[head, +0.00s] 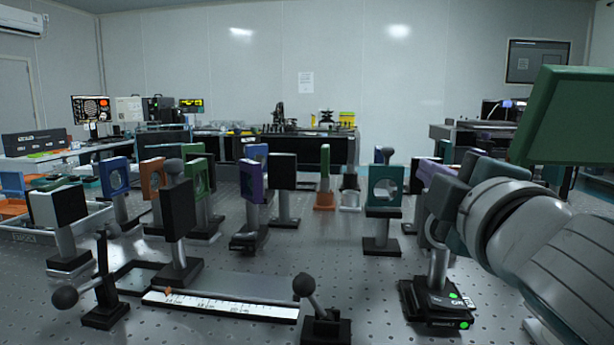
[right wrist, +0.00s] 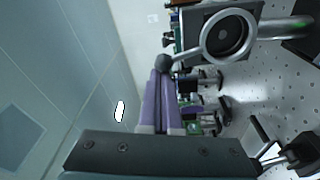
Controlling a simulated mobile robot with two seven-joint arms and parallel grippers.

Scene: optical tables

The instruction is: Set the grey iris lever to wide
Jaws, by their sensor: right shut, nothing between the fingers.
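In the right wrist view, a grey iris ring (right wrist: 230,37) with a dark centre stands on a post. Its lever, ending in a dark grey ball knob (right wrist: 165,63), sticks out from the ring's side. My right gripper (right wrist: 158,75) has its purple fingers together and empty, with the tips right by the knob. I cannot tell whether they touch it. In the head view, my right gripper (head: 426,168) reaches in from the right, above a post on a black base (head: 436,304). My arm hides most of what this post carries. My left gripper is not in view.
Coloured optic mounts, including a teal one (head: 384,187) and a purple one (head: 251,181), stand close by on the perforated table. Ball-ended levers (head: 304,287) and a white scale (head: 222,306) are at the front. A green slab (head: 565,115) is at upper right.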

